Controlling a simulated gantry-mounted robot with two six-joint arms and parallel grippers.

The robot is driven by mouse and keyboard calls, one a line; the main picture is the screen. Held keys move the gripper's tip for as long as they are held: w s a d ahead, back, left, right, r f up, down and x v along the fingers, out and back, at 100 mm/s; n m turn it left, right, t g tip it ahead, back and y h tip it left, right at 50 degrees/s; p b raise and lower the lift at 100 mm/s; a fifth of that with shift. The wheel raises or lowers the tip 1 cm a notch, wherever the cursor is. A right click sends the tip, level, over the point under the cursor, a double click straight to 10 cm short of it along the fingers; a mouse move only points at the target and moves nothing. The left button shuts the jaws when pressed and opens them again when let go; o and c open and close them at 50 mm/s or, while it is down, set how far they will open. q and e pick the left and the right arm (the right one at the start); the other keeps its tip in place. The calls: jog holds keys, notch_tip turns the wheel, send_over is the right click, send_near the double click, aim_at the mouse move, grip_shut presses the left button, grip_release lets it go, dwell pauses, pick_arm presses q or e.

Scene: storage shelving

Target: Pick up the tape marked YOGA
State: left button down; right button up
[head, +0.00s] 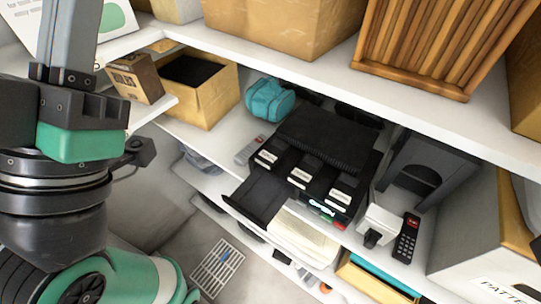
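Several black tapes with white labels stand in a row in front of a black ribbed box on the middle shelf. Three labels show: the left tape (267,158), the middle tape (300,176) and the right tape (341,196). The lettering is too small to read, so I cannot tell which one is marked YOGA. My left gripper (70,40) points upward at the left edge of the head view, well apart from the tapes. Its fingertips are cut off by the top edge, and I cannot tell if it is open. My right gripper is not in view.
An open black drawer or tray (257,200) juts out before the tapes. A teal bag (270,99), a grey remote (250,150) and a black remote (406,237) lie nearby. The upper shelf (300,62) overhangs the tapes from behind.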

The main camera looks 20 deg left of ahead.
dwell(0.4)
pick_arm(q)
grip_release()
dwell(0.4)
